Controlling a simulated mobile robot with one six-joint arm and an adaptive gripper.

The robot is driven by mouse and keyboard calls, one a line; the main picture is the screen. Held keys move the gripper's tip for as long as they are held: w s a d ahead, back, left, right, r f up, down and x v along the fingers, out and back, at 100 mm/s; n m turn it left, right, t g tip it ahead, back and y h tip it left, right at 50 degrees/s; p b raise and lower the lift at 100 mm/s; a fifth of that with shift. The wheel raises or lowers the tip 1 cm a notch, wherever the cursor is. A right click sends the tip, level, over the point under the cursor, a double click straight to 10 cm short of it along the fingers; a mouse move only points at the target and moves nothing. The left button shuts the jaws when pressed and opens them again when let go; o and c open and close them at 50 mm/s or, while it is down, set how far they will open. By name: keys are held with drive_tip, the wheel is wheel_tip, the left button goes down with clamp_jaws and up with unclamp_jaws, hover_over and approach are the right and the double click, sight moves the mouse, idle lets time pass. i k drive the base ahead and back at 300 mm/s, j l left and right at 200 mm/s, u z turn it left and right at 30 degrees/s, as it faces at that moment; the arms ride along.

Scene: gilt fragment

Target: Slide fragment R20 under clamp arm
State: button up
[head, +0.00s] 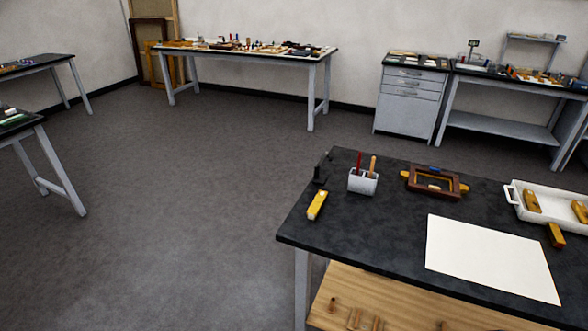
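My gripper is not in view. No label R20 can be read, so I cannot tell which piece is that fragment. A yellow gilt bar (317,205) lies near the left edge of the dark-topped table (375,230). Another gilt piece (556,236) lies against or just in front of the white tray (515,192) at right, and two more gilt pieces (532,201) lie in the tray. A brown wooden frame (436,181) with yellow parts stands at the table's back. A dark clamp-like device (322,167) stands at the back left corner. Which one has the clamp arm is unclear.
A white holder (363,181) with two upright tools stands between the dark device and the frame. A blank white sheet (488,256) covers the table's middle right. Cluttered benches (250,52) line the walls; open floor (200,190) lies left.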

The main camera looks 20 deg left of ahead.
sight(312, 212)
drive_tip(key=i+j+u, duration=0.15)
drive_tip(key=i+j, duration=0.35)
drive_tip(key=i+j+u, duration=0.15)
drive_tip(key=i+j, duration=0.3)
drive_tip(key=i, duration=0.25)
